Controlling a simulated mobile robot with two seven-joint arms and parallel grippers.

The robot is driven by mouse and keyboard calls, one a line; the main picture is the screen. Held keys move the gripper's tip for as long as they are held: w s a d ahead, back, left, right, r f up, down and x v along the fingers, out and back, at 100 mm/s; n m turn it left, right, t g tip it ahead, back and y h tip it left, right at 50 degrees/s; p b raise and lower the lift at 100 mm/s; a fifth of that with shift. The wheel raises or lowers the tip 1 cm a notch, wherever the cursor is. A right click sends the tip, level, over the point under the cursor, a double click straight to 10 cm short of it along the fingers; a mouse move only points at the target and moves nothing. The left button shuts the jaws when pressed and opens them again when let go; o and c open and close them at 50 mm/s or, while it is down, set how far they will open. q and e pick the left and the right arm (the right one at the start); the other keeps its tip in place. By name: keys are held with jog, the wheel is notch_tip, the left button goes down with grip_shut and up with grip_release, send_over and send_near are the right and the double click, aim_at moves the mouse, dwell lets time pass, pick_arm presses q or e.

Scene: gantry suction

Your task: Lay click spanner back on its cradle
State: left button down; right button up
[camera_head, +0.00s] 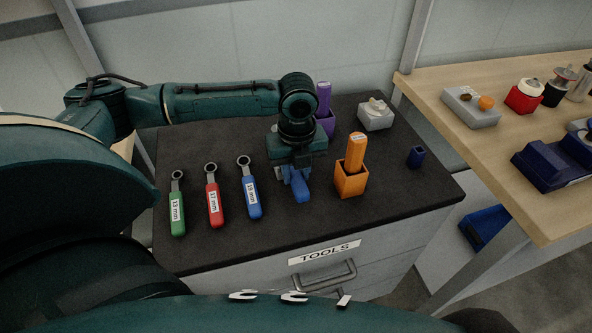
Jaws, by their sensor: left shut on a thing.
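My left gripper (292,168) points down over the dark tool top, between the blue spanner and the orange holder. It is shut on a blue-handled tool (301,190), whose lower end shows below the jaws. The gripper hides its upper part, so I cannot tell for sure that it is the click spanner, or whether it touches the surface. No cradle can be made out clearly; one may be hidden under the gripper. My right gripper is not in view.
Green (178,205), red (213,197) and blue (249,190) ring spanners lie left of the gripper. An orange holder (350,184) with an orange tool stands close right. A purple holder (328,125) is behind; a small blue holder (416,157) stands farther right.

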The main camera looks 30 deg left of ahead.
pick_arm(q)
jog(key=c, duration=1.6)
grip_release()
jog(key=shift+f, duration=0.1)
jog(key=o, duration=0.5)
notch_tip(320, 180, up, 12)
jog(key=shift+s+d+r+p, duration=0.15)
jog(key=shift+p, duration=0.2)
